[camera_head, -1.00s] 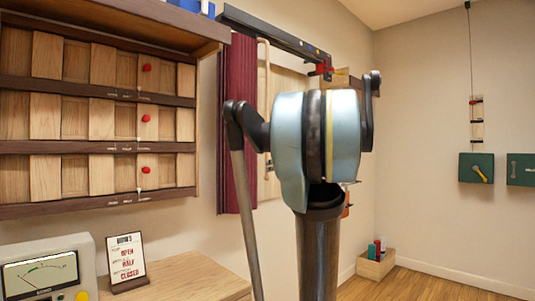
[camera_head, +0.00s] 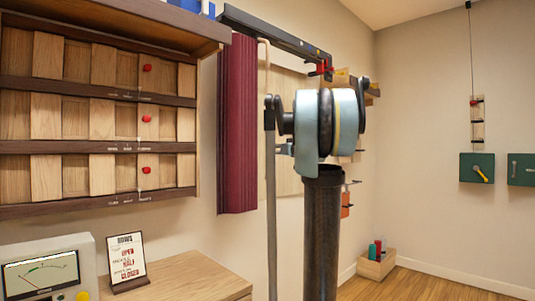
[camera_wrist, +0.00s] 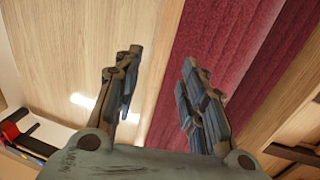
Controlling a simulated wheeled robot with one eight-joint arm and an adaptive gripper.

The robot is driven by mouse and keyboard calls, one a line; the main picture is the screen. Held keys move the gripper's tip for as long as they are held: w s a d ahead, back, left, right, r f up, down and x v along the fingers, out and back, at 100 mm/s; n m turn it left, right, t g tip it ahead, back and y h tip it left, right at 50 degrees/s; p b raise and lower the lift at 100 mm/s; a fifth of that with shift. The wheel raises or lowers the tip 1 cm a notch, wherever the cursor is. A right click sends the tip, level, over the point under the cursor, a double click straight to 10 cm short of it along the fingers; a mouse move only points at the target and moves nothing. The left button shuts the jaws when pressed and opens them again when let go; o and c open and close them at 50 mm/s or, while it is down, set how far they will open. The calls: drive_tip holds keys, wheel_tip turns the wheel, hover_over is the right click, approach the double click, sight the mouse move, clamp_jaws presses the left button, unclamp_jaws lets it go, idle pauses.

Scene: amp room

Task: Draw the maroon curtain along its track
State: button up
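The maroon curtain (camera_head: 238,125) hangs bunched in folds at the left end of its dark track (camera_head: 275,35) in the head view. A pale wand (camera_head: 267,65) hangs from the track just right of the curtain; my arm hides its lower part. The curtain also fills a slanting band in the wrist view (camera_wrist: 225,45), behind and right of the right finger. I cannot tell whether that finger touches it. My arm hides the gripper in the head view.
A wooden rack (camera_head: 75,115) with red knobs is at left, above a wooden desk (camera_head: 190,278) with a meter (camera_head: 45,270) and a sign (camera_head: 126,262). A red piece (camera_head: 322,68) sits at the track's right end. A small crate (camera_head: 376,265) stands on the floor.

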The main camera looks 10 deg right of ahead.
drive_tip(key=x, duration=0.7)
drive_tip(key=shift+w, duration=0.15)
drive_tip(key=shift+c, duration=0.6)
clamp_jaws()
